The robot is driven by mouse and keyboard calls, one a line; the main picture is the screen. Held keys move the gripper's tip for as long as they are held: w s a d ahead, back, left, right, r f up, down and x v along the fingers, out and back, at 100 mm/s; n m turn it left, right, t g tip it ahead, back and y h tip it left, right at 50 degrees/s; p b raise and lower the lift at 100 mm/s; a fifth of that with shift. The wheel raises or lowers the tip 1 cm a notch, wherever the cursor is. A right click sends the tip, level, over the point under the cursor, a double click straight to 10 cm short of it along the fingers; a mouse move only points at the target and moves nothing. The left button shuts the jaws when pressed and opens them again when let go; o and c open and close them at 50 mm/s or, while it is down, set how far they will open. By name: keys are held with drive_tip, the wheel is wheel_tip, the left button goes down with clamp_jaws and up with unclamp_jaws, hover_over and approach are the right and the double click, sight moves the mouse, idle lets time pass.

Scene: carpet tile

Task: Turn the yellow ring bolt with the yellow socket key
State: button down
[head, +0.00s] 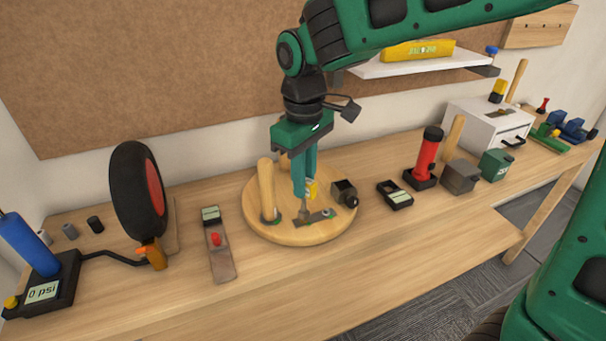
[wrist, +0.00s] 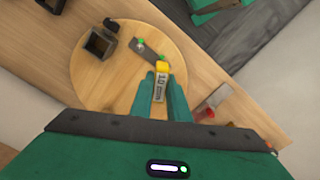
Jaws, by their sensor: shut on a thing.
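My gripper (head: 305,192) is over the round wooden board and is shut on the yellow socket key (head: 312,188). In the wrist view the key (wrist: 161,82) sits between the two green fingertips, with a yellow end and a pale label reading "10 mm". In the head view a grey metal shaft reaches down below the fingers toward a dark flat plate (head: 318,217) on the board. The plate (wrist: 146,53) has green marks on it. I cannot make out the yellow ring bolt; the key and fingers cover part of the plate. Whether the key touches a bolt cannot be told.
The round board (head: 262,228) also carries a wooden post (head: 266,185) and a dark open box (head: 344,192). A slim device with a red knob (head: 217,240) lies to its left, and a black device (head: 394,195) and red cylinder (head: 428,158) to its right. The front bench strip is clear.

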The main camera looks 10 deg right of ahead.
drive_tip(key=shift+f, duration=0.25)
drive_tip(key=n, duration=1)
drive_tip(key=shift+n, duration=0.3)
drive_tip(key=n, duration=0.5)
drive_tip(key=shift+n, duration=0.3)
drive_tip(key=n, duration=0.5)
drive_tip(key=shift+m, duration=0.4)
drive_tip(key=shift+r, duration=2.3)
